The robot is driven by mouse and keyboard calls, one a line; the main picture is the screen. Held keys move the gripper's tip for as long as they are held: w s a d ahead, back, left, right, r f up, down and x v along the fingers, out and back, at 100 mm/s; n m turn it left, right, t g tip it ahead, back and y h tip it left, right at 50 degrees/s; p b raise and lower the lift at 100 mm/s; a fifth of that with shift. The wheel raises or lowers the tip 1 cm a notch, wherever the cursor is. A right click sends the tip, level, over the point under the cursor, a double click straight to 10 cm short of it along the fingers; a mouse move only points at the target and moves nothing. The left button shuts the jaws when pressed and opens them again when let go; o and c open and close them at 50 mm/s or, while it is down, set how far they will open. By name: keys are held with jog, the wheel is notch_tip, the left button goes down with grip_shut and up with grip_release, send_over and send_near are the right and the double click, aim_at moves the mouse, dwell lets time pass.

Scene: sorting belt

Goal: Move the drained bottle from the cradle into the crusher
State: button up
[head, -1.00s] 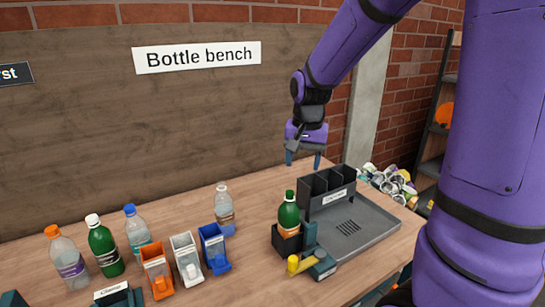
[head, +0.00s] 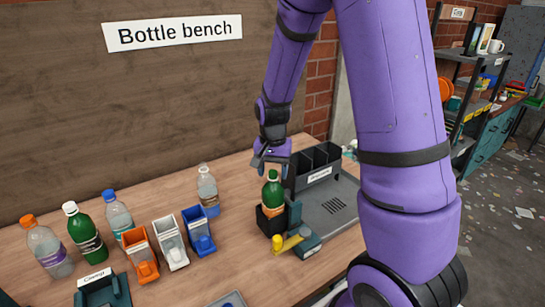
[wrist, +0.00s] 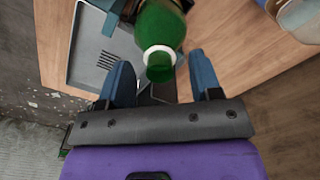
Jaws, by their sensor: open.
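A green bottle (head: 273,192) with an orange label stands in a black holder (head: 266,223) beside a teal fixture with a yellow handle (head: 286,244). My gripper (head: 271,160) is open and empty, just above and behind the bottle's top. In the wrist view the bottle (wrist: 158,22) shows a white neck ring and lies ahead of the gap between my spread fingers (wrist: 160,65); I see no grip on it. I cannot tell which fixture is the crusher.
A grey tray (head: 335,222) with black bins (head: 318,163) stands right of the bottle. Several other bottles and orange, white and blue dispensers (head: 198,232) stand to the left. A teal labelled fixture (head: 103,293) is at the front left. Bare wood lies between.

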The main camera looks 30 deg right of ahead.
jog(key=shift+f, duration=1)
jog(key=c, duration=1)
jog(key=shift+r, duration=0.1)
jog(key=shift+r, duration=4.4)
jog(key=shift+c, duration=0.2)
notch_tip(320, 180, up, 6)
jog(key=shift+s, duration=0.1)
grip_shut()
